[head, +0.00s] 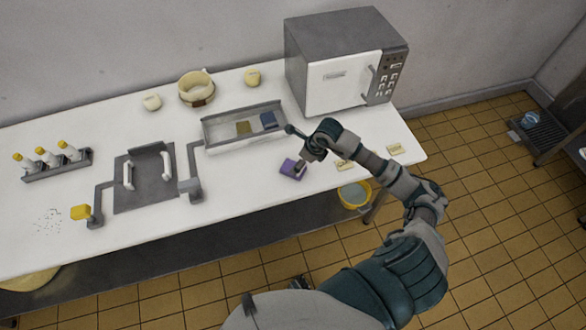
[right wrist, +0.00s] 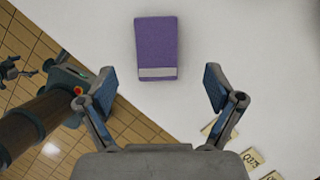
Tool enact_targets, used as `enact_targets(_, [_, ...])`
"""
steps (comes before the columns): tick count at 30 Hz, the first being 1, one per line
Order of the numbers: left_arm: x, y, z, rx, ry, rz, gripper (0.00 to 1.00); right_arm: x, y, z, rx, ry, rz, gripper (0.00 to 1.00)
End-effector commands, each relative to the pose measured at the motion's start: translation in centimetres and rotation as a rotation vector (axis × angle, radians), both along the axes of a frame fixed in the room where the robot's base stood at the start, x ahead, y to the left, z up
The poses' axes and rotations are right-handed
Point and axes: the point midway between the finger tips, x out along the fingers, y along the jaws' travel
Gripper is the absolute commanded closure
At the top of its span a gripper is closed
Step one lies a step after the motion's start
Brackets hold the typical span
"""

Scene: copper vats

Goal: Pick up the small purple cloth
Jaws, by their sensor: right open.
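The small purple cloth (head: 292,169) lies flat on the white counter, near its front edge. In the right wrist view the cloth (right wrist: 156,48) is a folded purple rectangle with a pale stripe near its lower end. My right gripper (head: 301,165) is above the counter at the cloth's right side in the head view. In the right wrist view its two fingers (right wrist: 160,92) are spread wide and empty, with the cloth ahead of them and roughly centred between them.
A grey tray (head: 212,143) holding a blue and an olive cloth stands behind the purple cloth. A microwave (head: 335,75) stands at the back right. Small labels (head: 394,149) lie right of my gripper. A yellow bucket (head: 352,197) is below the counter edge.

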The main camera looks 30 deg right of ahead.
Motion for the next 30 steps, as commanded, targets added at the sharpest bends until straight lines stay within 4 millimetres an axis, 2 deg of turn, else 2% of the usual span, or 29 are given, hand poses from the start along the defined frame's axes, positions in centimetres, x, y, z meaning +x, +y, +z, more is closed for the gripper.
enact_targets(5, [0.2, 0.0, 0.1, -0.001, -0.005, 0.000, 0.00, 0.3, 0.3, -1.3, 0.004, 0.001, -0.001, 0.08])
enact_targets(10, [0.4, 0.0, 0.2, -0.003, -0.019, -0.001, 0.00, 1.0, 1.1, -3.7, 0.005, 0.003, -0.002, 0.08])
enact_targets(13, [-0.3, 0.1, -0.2, 0.000, -0.006, -0.001, 0.00, 1.5, 1.3, -4.9, 0.004, 0.001, -0.002, 0.08])
enact_targets(22, [-0.1, 0.1, -0.1, 0.000, -0.007, -0.002, 0.00, 1.7, 1.5, -5.6, 0.001, 0.000, 0.000, 0.08])
enact_targets(23, [-0.1, 0.1, -0.1, -0.001, -0.007, -0.002, 0.00, 1.7, 1.5, -5.6, 0.001, 0.000, 0.000, 0.11])
enact_targets(30, [-0.1, 0.1, -0.1, -0.001, -0.007, -0.002, 0.00, 1.7, 1.5, -5.6, 0.001, 0.000, 0.000, 0.71])
